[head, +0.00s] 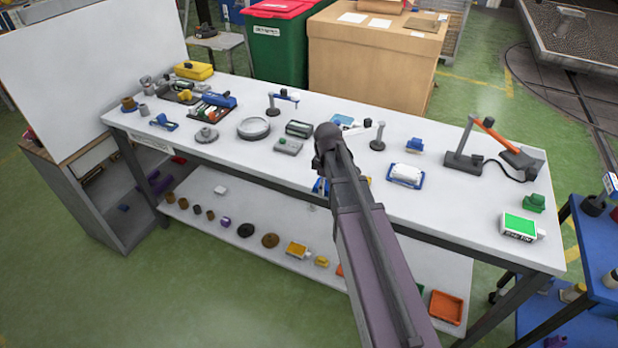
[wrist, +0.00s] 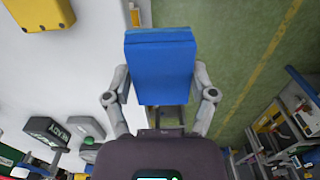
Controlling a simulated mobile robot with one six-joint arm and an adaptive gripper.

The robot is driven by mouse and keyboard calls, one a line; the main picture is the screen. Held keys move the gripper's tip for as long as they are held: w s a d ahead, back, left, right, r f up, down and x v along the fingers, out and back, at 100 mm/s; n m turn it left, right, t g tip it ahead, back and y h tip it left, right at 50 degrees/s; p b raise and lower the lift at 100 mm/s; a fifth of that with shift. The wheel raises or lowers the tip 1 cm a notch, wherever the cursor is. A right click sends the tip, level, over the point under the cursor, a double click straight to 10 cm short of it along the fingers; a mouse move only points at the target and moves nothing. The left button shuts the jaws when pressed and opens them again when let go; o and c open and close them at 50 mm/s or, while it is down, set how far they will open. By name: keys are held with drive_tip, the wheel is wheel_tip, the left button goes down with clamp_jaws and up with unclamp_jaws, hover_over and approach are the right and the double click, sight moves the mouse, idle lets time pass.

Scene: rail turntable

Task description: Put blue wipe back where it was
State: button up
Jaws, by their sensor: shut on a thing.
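The blue wipe (wrist: 160,65) is a flat-faced blue block in the wrist view. My gripper (wrist: 160,97) is shut on it, with one finger on each side. The wipe is seen over the table's edge, with white tabletop on its left and green floor on its right. In the head view my arm hides most of the gripper. A small blue patch (head: 321,186) shows left of the arm at the table's front edge; I cannot tell if it is the wipe. No marked place for the wipe can be made out.
The white table (head: 450,215) holds a blue tray with a white roll (head: 407,174), a round grey dish (head: 253,128), an orange-armed device (head: 490,145) and a green-screen box (head: 519,227). A lower shelf (head: 215,245) carries small parts.

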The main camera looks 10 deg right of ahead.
drive_tip(key=shift+s+d+f, duration=0.15)
drive_tip(key=shift+s+f, duration=0.05)
drive_tip(key=shift+s, duration=0.2)
drive_tip(key=b, duration=0.1)
hover_over(310, 171)
drive_tip(key=s, duration=0.2)
drive_tip(key=shift+w+d+f, duration=0.1)
drive_tip(key=shift+w+f, duration=0.15)
drive_tip(key=shift+f, duration=0.4)
drive_tip(key=shift+w, duration=0.35)
drive_tip(key=shift+w+f+b, duration=0.3)
drive_tip(key=shift+f+b, duration=0.65)
drive_tip(key=shift+b, duration=0.2)
drive_tip(key=shift+f+b, duration=0.9)
drive_tip(key=shift+f, duration=0.15)
